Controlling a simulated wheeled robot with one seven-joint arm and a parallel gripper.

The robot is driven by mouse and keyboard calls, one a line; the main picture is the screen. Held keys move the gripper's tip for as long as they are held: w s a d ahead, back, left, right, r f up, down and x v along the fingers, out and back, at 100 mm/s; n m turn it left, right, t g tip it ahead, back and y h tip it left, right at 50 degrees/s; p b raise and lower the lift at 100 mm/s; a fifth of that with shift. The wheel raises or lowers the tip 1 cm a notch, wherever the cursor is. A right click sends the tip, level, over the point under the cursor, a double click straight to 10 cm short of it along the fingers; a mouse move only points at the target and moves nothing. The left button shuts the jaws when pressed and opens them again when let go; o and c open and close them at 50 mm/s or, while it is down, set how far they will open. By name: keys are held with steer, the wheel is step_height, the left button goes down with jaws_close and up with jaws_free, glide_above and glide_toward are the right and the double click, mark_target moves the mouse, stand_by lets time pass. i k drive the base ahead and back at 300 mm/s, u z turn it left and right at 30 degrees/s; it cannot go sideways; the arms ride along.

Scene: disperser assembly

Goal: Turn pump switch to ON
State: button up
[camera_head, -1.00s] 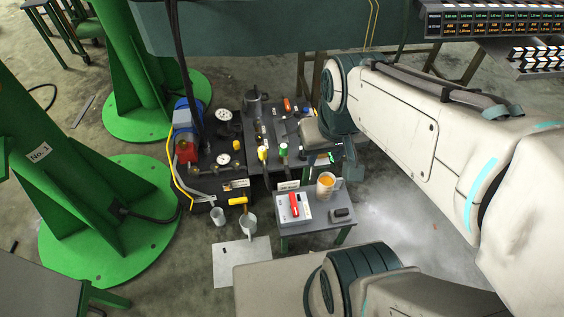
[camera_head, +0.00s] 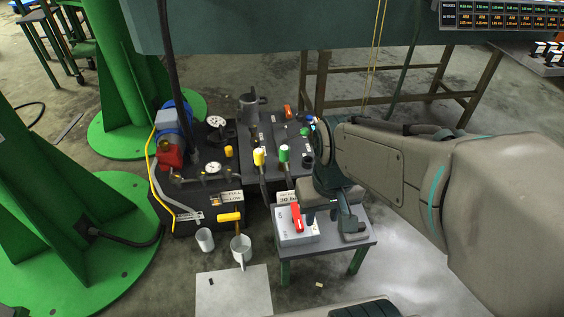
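The pump switch is a grey box (camera_head: 297,238) with a red lever (camera_head: 296,217) on top and ON/OFF lettering. It sits on the left part of a small grey table (camera_head: 330,241) with green legs. My gripper (camera_head: 332,221) points down over the same table, just right of the red lever. Its two fingers look spread apart, the left one close to the lever. I cannot tell whether that finger touches it. The fingers hold nothing that I can see. The right part of the tabletop is partly hidden by my gripper.
A metal cup (camera_head: 204,240) and a jug (camera_head: 240,248) are at the left. Green columns stand further left.

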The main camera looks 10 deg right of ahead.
mark_target(297, 221)
steer(key=z, duration=2.6)
steer(key=k, duration=0.75)
steer(key=u, duration=1.5)
steer(key=i, duration=0.5)
steer(key=z, duration=0.05)
